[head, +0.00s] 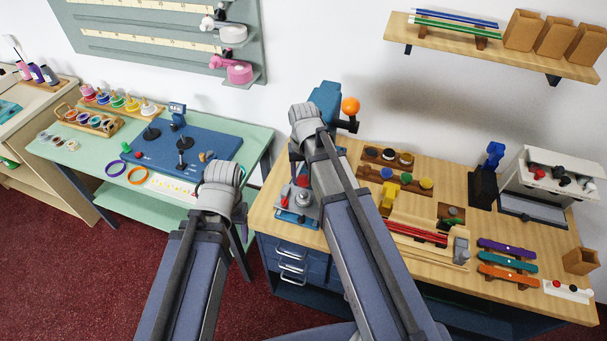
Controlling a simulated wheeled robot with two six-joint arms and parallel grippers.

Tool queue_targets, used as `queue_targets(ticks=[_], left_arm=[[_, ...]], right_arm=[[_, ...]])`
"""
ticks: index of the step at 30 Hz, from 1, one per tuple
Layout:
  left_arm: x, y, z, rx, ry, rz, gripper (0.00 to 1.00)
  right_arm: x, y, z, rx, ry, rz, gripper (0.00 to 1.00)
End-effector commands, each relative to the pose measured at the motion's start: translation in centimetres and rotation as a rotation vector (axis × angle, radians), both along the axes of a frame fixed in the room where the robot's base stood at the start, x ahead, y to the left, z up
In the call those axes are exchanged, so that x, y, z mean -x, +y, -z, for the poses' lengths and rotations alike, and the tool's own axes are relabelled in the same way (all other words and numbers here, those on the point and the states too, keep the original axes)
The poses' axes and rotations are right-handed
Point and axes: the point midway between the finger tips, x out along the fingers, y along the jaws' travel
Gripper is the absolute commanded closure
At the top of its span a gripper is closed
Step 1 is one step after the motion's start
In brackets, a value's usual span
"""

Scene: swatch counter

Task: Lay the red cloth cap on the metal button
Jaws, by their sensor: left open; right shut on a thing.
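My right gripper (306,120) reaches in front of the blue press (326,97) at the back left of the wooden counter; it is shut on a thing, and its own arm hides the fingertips. A small red piece, probably the red cloth cap (303,182), shows just left of that arm, above a round grey metal part (303,197) on a blue base. I cannot make out the metal button for certain there, nor whether the red piece touches the grey part. My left gripper (222,177) is open, in front of the green table, its fingers mostly hidden.
The wooden counter (455,272) holds cups of coloured buttons, red rods (417,231), coloured strips (507,270) and a white machine (548,180). The green table (70,160) at left bears a blue board (215,143) with stands and rings. A shelf (500,55) hangs above.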

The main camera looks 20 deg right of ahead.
Motion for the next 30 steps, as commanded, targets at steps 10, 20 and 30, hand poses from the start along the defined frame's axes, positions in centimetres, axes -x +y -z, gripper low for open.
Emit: queue_targets(ticks=[10,20,30], left_arm=[[0.0,0.0,3.1,0.000,0.000,-0.001,0.35],[0.0,0.0,5.4,0.000,0.000,-0.002,0.35],[0.0,0.0,5.3,0.000,0.000,-0.002,0.35]], right_arm=[[0.0,0.0,3.1,0.000,0.000,0.000,0.66],[0.0,0.0,5.4,0.000,0.000,0.000,0.66],[0.0,0.0,5.3,0.000,0.000,0.000,0.66]])
